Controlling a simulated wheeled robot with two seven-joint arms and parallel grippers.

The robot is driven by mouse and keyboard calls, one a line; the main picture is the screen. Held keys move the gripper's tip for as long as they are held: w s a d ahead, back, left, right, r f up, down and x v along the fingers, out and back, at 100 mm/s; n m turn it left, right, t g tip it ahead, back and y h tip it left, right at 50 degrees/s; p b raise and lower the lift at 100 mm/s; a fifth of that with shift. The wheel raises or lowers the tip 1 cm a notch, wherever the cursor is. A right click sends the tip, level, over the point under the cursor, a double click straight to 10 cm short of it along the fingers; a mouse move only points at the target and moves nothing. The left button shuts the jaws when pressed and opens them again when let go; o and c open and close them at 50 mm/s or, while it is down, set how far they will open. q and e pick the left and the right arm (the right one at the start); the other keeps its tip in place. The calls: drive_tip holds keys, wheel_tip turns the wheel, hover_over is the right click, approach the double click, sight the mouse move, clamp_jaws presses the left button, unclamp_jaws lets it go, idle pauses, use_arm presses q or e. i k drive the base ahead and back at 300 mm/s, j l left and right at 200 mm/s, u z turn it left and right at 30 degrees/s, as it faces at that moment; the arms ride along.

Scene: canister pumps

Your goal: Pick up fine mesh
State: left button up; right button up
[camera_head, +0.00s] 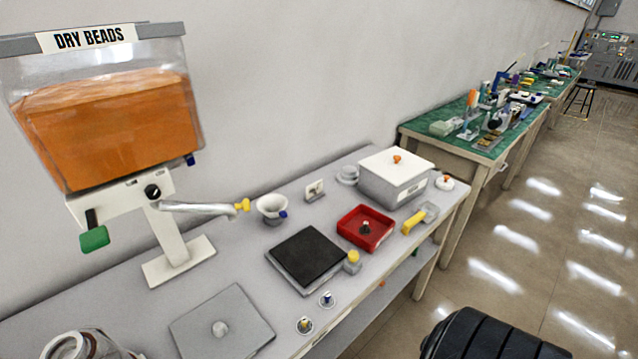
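No part in view can be surely told as the fine mesh; any mesh texture is too small to make out. Two small round pieces stand near the table's front edge, one with a yellowish knob (304,325) and one with a blue-marked knob (326,299). A white cup-like piece with a blue tab (272,208) stands near the dispenser spout. A red square tray (365,228) holds a small dark knobbed piece (365,228). Neither of my grippers can be made out in view.
The grey table (240,265) carries a black pad (306,255), a grey knobbed plate (221,325), a lidded white box (396,177) and a yellow-handled tool (414,222). The dispenser marked DRY BEADS (105,110) stands at left. A green-topped bench (470,130) lies beyond.

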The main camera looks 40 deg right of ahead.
sight(304, 326)
drive_tip(key=l+z, duration=0.1)
drive_tip(key=z, duration=0.9)
drive_tip(key=k+u, duration=0.3)
